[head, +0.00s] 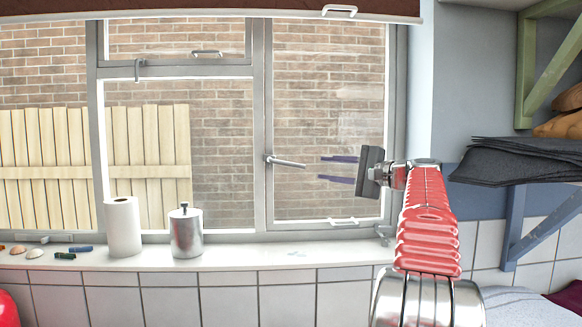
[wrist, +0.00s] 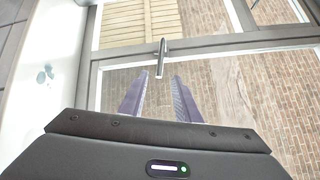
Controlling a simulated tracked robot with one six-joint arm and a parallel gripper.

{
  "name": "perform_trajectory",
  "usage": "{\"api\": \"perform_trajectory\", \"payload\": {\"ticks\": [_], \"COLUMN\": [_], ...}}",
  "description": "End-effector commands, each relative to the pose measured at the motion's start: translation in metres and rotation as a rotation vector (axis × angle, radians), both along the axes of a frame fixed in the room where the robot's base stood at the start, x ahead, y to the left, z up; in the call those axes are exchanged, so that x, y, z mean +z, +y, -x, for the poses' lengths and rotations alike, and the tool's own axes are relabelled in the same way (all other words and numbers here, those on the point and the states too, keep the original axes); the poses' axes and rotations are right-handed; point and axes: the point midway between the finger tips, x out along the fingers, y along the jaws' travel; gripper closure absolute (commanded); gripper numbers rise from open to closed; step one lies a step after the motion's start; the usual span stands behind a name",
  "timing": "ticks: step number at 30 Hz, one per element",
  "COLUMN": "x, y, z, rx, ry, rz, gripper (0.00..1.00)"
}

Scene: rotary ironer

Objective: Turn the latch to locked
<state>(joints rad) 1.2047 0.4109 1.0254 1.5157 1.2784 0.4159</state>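The latch (head: 287,163) is a grey lever handle on the upright frame between the window panes. Its lever points right and lies nearly level, tipped slightly down at its free end. My gripper (head: 321,168) is open and empty, its two purple fingers one above the other and pointing left at the latch. The fingertips are a little right of the lever's free end in the picture. In the wrist view the latch (wrist: 161,58) shows just beyond and between the tips of my gripper (wrist: 159,78). No contact is visible.
A paper roll (head: 122,228) and a metal canister (head: 186,232) stand on the white sill (head: 260,256), left of the latch. A shelf with dark folded cloths (head: 515,160) is right of my arm. A window stay (head: 343,221) sits below my gripper.

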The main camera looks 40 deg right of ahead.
Motion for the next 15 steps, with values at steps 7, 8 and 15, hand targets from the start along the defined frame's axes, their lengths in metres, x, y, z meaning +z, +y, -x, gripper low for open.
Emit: {"api": "perform_trajectory", "payload": {"ticks": [7, 8, 15], "x": [0.001, 0.0, 0.0], "y": [0.0, 0.0, 0.002], "z": [0.0, 0.0, -0.011], "rx": [0.001, 0.001, 0.003], "ry": [-0.001, -0.001, 0.0], "rz": [0.0, 0.0, 0.002], "gripper": [0.7, 0.7, 0.7]}}
